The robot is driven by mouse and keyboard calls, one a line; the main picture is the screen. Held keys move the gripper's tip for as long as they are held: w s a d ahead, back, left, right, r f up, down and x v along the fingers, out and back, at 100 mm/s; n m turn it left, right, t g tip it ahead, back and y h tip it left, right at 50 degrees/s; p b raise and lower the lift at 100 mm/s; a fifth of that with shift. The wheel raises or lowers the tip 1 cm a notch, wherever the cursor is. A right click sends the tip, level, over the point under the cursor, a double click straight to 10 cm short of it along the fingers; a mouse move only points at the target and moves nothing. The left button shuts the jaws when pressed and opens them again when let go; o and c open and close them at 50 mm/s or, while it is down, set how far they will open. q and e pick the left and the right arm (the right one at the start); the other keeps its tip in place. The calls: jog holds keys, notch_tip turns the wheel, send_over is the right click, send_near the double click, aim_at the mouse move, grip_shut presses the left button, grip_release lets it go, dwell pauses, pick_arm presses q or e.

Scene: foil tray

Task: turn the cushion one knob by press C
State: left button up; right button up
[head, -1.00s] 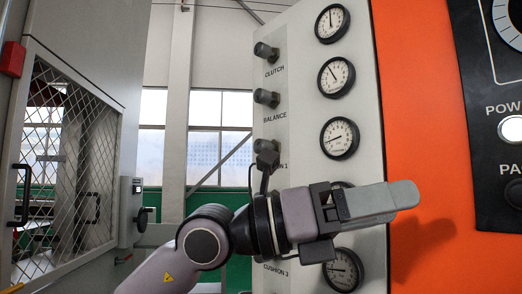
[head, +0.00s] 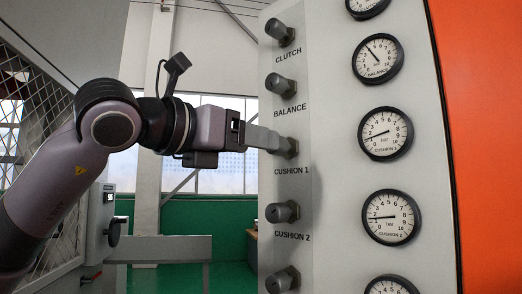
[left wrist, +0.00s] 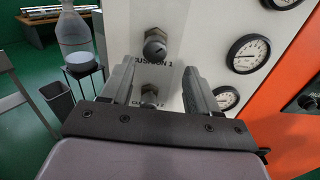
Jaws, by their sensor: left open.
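The cushion 1 knob (head: 291,148) is a dark grey knob on the pale panel, above its "CUSHION 1" label. My left gripper (head: 270,140) comes in from the left, level with this knob, and its fingers overlap part of it in the head view. In the left wrist view my left gripper (left wrist: 158,66) is open, with nothing seen between its fingertips except panel and label. The cushion 1 knob (left wrist: 155,44) shows just beyond the fingertips, in line with the gap. I cannot tell whether a finger touches it. My right gripper is not in view.
The balance knob (head: 281,86) is above and the cushion 2 knob (head: 283,212) below, both close. The cushion 1 gauge (head: 385,134) is to the right of its knob. A mesh guard (head: 40,110) stands at left. A bottle (left wrist: 72,32) shows in the wrist view.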

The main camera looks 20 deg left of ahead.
pick_arm(q)
jog(key=x, duration=0.2)
jog(key=p+x, duration=0.1)
jog(key=x, duration=0.1)
jog(key=p+x, duration=0.1)
jog(key=x, duration=0.2)
jog(key=shift+w+a+r, duration=0.1)
jog(key=shift+w+a, duration=0.2)
jog(key=c, duration=1)
